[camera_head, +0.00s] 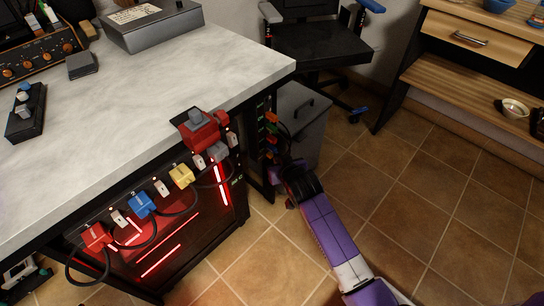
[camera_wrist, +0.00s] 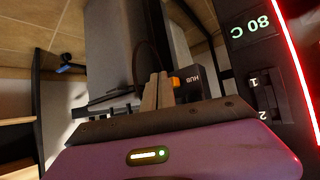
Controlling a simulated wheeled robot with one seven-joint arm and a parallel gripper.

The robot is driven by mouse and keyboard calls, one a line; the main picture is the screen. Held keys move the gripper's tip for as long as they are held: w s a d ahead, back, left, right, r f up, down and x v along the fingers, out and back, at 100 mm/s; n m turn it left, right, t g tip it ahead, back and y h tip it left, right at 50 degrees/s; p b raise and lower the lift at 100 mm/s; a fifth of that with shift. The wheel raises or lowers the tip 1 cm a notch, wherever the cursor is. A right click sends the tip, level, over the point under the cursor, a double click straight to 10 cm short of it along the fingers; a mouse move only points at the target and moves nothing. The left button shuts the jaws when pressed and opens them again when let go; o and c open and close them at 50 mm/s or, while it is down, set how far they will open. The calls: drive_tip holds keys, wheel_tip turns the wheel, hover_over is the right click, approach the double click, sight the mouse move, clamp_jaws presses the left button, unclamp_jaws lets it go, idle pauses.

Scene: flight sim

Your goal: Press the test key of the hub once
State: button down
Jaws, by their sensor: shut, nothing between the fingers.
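A dark box with the upside-down label HUB (camera_wrist: 193,78) shows in the wrist view, just beyond my gripper. A small orange key (camera_wrist: 174,82) sits at its edge, right beside my fingertips; I cannot tell whether they touch. My gripper (camera_wrist: 158,78) is shut and empty, its two pale fingers together. In the head view, my purple arm reaches to the gap at the right end of the desk, and my gripper (camera_head: 284,168) is low beside the dark rack there. The hub cannot be made out clearly in the head view.
A panel reading 80 C (camera_wrist: 262,27) with numbered switches is close on the right in the wrist view. A grey bin (camera_head: 302,115) stands just behind my gripper. The grey-topped desk (camera_head: 190,75) carries plugs and cables along its front. The tiled floor at right is clear.

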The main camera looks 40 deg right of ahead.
drive_tip(key=shift+w, duration=0.5)
idle(0.4)
drive_tip(key=shift+s, duration=0.15)
drive_tip(key=shift+s+p, duration=0.55)
drive_tip(key=shift+s, duration=0.2)
drive_tip(key=shift+s, duration=0.1)
drive_tip(key=shift+s+d+p, duration=0.1)
drive_tip(key=shift+s+p, duration=1.35)
drive_tip(key=shift+s, duration=1)
